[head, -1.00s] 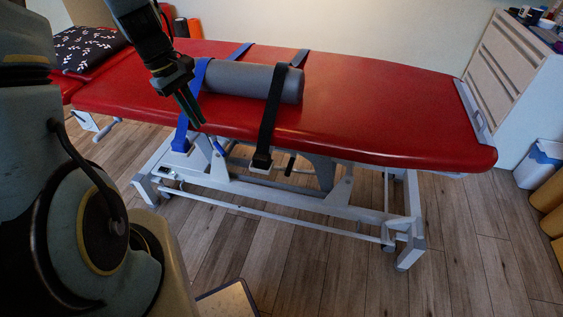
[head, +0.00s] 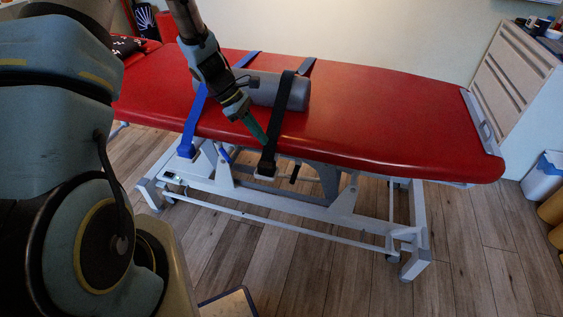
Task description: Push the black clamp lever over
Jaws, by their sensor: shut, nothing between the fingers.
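The black clamp lever (head: 295,173) shows as a small dark handle under the near edge of the red treatment table, just right of the clamp (head: 266,169) at the lower end of the black strap (head: 280,115). My gripper (head: 263,140) is shut and empty. Its fingertips point down and right, close to the left edge of the black strap, above and left of the lever. The fingers and lever look apart. I cannot tell whether the fingers touch the strap.
A blue lever (head: 224,154) sits beside the blue strap (head: 194,120) to the left. A grey bolster (head: 296,92) lies under the straps on the red table (head: 400,120). The white frame (head: 300,208) stands below. The floor in front is mostly clear.

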